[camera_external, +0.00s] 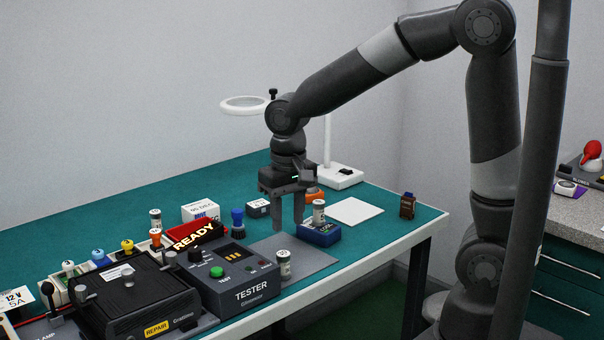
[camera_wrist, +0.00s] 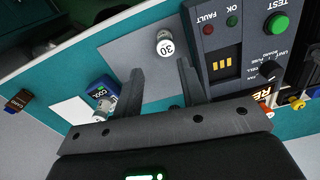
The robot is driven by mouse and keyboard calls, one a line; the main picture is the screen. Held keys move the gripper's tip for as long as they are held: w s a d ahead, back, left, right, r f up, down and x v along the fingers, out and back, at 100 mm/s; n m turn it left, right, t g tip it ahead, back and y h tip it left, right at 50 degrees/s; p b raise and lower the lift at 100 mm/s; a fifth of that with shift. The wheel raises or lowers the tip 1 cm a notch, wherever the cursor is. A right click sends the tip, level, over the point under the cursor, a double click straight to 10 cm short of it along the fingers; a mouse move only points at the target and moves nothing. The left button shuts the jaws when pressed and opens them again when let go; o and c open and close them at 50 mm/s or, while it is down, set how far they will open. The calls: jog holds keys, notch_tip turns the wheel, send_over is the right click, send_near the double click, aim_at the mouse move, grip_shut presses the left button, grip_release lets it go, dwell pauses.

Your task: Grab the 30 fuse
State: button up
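The 30 fuse (camera_wrist: 166,45) is a small pale cylinder with a dark "30" on its white end. In the external view the fuse (camera_external: 284,264) stands upright on a grey mat beside the tester. My gripper (camera_external: 288,225) points down above the mat, open and empty, a little behind the fuse. In the wrist view my gripper (camera_wrist: 160,70) has its fingers apart, with the fuse beyond the fingertips and between their lines. The fuse is not touched.
The grey tester (camera_external: 235,278) stands left of the fuse. A blue block marked COOL (camera_external: 319,235) holds another cylinder (camera_external: 319,210) to the right. A black repair unit (camera_external: 130,295) is at left. A magnifier lamp (camera_external: 340,178) stands behind. Right-hand mat area is clear.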

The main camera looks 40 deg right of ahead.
aim_at(283, 253)
jog(key=shift+w+a+f, duration=0.1)
jog(key=shift+a+f, duration=0.2)
notch_tip(283, 253, down, 5)
jog(key=shift+r, duration=0.15)
jog(key=shift+w+a+f, duration=0.1)
jog(key=shift+w+f, duration=0.05)
jog(key=shift+f, duration=1.4)
jog(key=shift+w+f, duration=0.1)
jog(key=shift+f, duration=1.4)
jog(key=c, duration=0.8)
